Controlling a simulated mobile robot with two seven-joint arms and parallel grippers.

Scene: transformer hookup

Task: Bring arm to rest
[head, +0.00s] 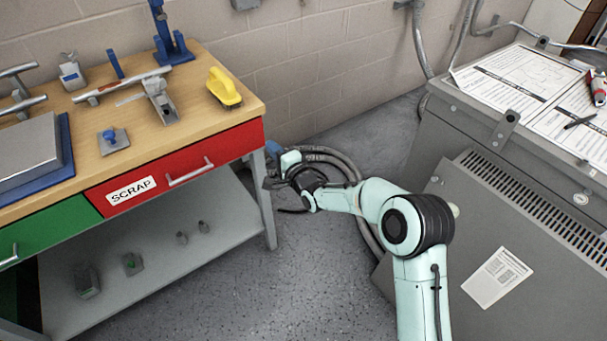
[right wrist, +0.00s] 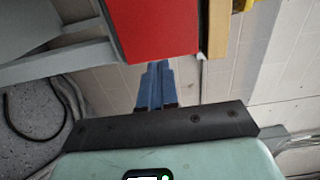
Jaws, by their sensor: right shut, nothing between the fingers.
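My right arm, mint green with black joints, reaches up and left across the head view. My right gripper (head: 273,149) is by the right end of the workbench (head: 240,108), near its front right leg, in front of the block wall. In the right wrist view its blue fingers (right wrist: 155,84) are together with nothing between them. The red drawer front (right wrist: 162,28) is just beyond the fingertips there; whether they touch it cannot be told. My left gripper is not in view.
A grey transformer cabinet (head: 470,135) with papers and a marker on top stands close to the right of my arm. Grey hoses (head: 335,160) lie behind the gripper. Floor is clear between bench and arm.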

